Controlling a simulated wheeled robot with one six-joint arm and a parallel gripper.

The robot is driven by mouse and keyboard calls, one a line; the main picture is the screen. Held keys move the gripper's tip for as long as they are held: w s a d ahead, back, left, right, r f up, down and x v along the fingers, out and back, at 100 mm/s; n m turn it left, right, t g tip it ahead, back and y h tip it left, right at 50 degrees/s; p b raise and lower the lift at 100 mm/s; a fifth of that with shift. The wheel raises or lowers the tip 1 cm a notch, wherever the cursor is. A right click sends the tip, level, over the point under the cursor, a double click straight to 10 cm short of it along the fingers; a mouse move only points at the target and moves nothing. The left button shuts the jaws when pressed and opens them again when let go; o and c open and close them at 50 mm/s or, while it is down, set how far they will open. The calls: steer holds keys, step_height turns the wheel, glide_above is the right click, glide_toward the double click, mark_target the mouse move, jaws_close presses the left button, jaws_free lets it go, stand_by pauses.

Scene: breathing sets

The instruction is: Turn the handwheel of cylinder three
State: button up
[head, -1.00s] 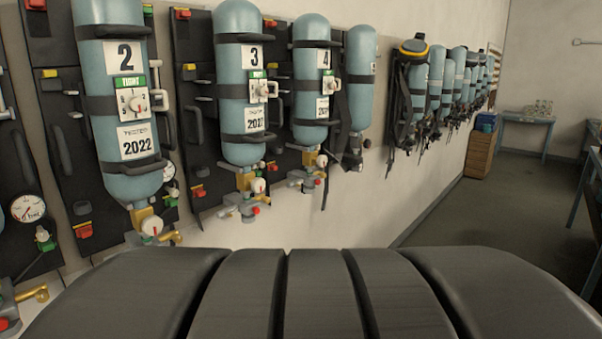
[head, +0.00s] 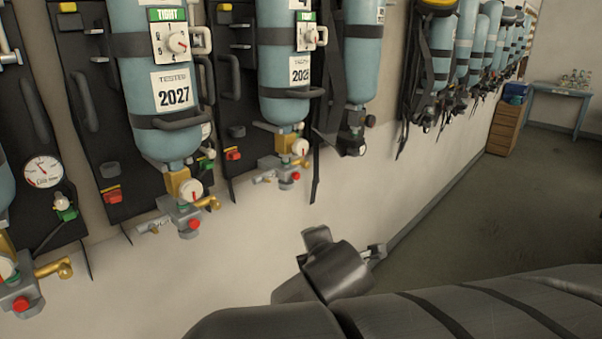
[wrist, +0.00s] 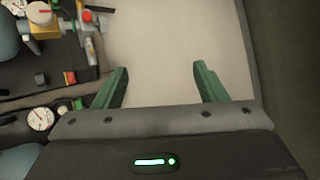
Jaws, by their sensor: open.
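Cylinder three (head: 158,110) is the pale blue cylinder at left centre in the head view, marked 2027; its number is cut off above. A cream round handwheel (head: 190,189) with a red mark sits on the brass valve at its lower end. A dial plate marked TIGHT (head: 172,42) is on its front. My gripper is open and empty in the wrist view (wrist: 160,68), its green fingers apart over bare wall. A valve with a cream handwheel (wrist: 39,12) shows at upper left there, clear of the fingers; I cannot tell which cylinder it belongs to.
Cylinder four (head: 285,75) hangs to the right, with more cylinders beyond. A gauge (head: 44,171) is at left. A wooden cabinet (head: 506,125) and a table (head: 560,92) stand far right. The wall below the valves and the floor at right are clear.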

steer(key=a+r+n+t+y+b, duration=0.2)
steer(key=a+r+n+y, duration=0.55)
steer(key=n, duration=0.65)
steer(key=n+g+y+b, duration=0.2)
steer(key=n+y, duration=0.2)
steer(key=n, duration=0.8)
glide_toward(194, 192)
steer(key=shift+t, duration=0.3)
steer(key=b+x, duration=0.1)
steer(key=x, duration=1)
steer(key=shift+s+a+f, duration=0.1)
steer(key=shift+s+f, duration=0.05)
steer(key=shift+c, duration=0.3)
steer(key=c, duration=0.9)
